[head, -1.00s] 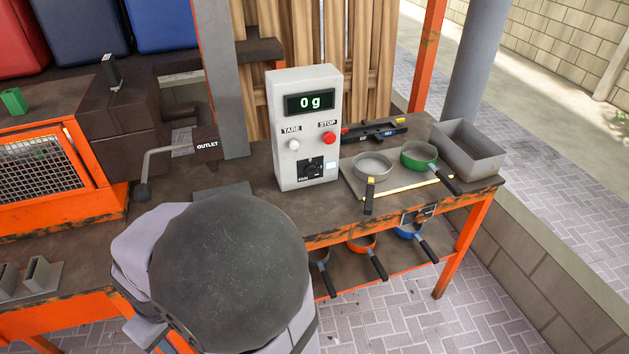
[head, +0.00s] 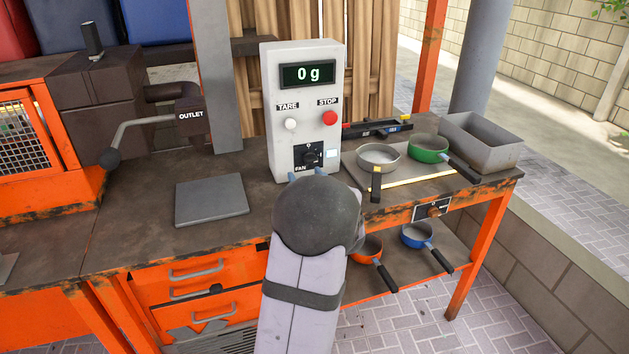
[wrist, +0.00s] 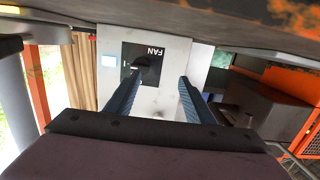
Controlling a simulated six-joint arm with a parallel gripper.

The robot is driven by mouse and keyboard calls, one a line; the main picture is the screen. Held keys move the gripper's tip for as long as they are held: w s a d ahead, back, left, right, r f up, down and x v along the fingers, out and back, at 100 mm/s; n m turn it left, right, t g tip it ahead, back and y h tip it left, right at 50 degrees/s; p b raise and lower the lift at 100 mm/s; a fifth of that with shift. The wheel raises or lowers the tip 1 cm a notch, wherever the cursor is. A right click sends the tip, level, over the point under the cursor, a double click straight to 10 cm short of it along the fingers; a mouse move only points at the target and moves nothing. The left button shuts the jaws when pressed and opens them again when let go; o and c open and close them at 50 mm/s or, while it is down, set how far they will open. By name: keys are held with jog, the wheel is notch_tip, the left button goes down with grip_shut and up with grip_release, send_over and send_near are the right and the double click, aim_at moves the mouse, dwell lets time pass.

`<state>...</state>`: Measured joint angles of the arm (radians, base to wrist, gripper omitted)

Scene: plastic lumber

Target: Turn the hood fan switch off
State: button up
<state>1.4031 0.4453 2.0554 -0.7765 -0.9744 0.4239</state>
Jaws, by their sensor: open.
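The fan switch is a black rotary knob (head: 311,157) on a black plate labelled FAN, low on the front of the white control box (head: 254,100). The knob also shows in the wrist view (wrist: 143,62), where the box appears upside down. Its exact setting is too small to tell. A small pale lit square (head: 331,153) sits beside the plate. My gripper (head: 306,174) is open and empty, just in front of and below the plate; my wrist hides part of the box's base. In the wrist view my two blue fingers (wrist: 161,79) point at the box, the left fingertip close to the knob; contact cannot be told.
The box has a white TARE button (head: 291,124), a red STOP button (head: 330,118) and a display reading 0 g. Pans (head: 378,157) and a grey bin (head: 482,145) stand at right. A grey plate (head: 211,201) and the outlet lever (head: 140,125) are at left.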

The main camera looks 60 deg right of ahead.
aim_at(312, 161)
jog(key=shift+t+h, duration=0.5)
jog(key=s, duration=0.1)
jog(key=s+d, duration=0.1)
jog(key=s, duration=0.2)
jog(key=shift+d+b, duration=0.3)
jog(key=shift+b, duration=0.1)
jog(key=shift+p+x, duration=0.4)
jog(key=shift+x, duration=3.3)
jog(key=shift+f, duration=0.1)
jog(key=shift+c, duration=0.5)
jog(key=c, duration=0.9)
